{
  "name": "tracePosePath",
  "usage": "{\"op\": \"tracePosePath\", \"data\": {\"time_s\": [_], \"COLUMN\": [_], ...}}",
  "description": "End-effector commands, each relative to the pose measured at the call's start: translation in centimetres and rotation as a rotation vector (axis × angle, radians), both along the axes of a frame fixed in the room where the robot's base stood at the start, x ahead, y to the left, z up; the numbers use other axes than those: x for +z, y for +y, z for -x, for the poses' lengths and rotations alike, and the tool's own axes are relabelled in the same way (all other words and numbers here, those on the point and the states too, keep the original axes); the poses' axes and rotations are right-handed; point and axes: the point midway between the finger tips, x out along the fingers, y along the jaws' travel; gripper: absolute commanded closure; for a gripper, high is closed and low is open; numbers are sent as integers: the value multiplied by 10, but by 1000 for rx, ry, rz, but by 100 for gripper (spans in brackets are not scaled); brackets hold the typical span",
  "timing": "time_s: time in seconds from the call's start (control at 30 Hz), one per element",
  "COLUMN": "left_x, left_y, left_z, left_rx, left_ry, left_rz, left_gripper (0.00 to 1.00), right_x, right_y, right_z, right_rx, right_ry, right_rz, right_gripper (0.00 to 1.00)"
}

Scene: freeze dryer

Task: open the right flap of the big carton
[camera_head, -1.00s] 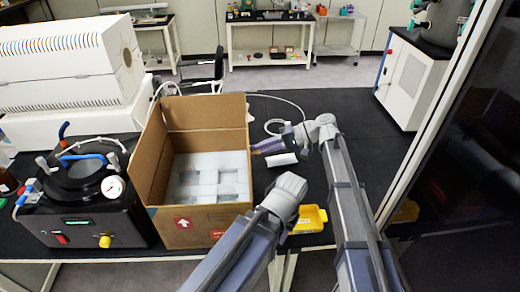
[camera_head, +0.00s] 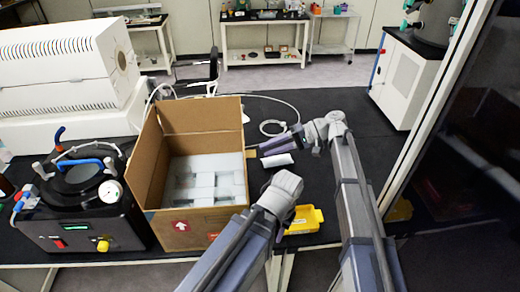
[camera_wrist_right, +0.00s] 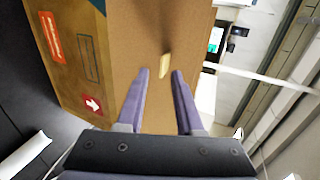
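The big carton (camera_head: 207,217) stands open on the bench, with white foam blocks (camera_head: 205,180) inside. Its left (camera_head: 150,150) and back flaps (camera_head: 200,114) stand up. My right gripper (camera_head: 260,151) is at the outside of the carton's right side, fingers toward it. In the right wrist view, my right gripper (camera_wrist_right: 161,75) is open, its two fingers apart in front of a plain brown carton panel (camera_wrist_right: 150,25). A small yellowish tab (camera_wrist_right: 165,65) shows between the fingertips. I cannot tell whether the fingers touch the panel. My left gripper does not show.
A black device with a gauge (camera_head: 80,215) stands close to the carton's left. A yellow tray (camera_head: 305,219) and a white cylinder (camera_head: 277,160) lie to its right. A white cabinet (camera_head: 405,80) stands at the far right.

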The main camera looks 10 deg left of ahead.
Motion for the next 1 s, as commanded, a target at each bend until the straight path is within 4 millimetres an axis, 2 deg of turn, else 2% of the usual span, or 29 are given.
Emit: {"op": "tracePosePath", "data": {"time_s": [0.1,0.23,0.77,0.87,0.97,1.0], "left_x": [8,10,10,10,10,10], "left_y": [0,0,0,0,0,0], "left_z": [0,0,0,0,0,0], "left_rx": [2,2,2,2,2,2], "left_ry": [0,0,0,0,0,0], "left_rz": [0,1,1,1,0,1], "left_gripper": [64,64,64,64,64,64], "right_x": [8,10,8,-5,-34,-49], "right_y": [-14,-21,-24,-36,-64,-80], "right_z": [-5,-7,-5,9,37,50], "right_rx": [-1,1,-2,-25,-77,-103], "right_ry": [1,0,-1,-10,-34,-47], "right_rz": [0,0,7,76,232,316], "right_gripper": [64,64,64,64,64,64]}}
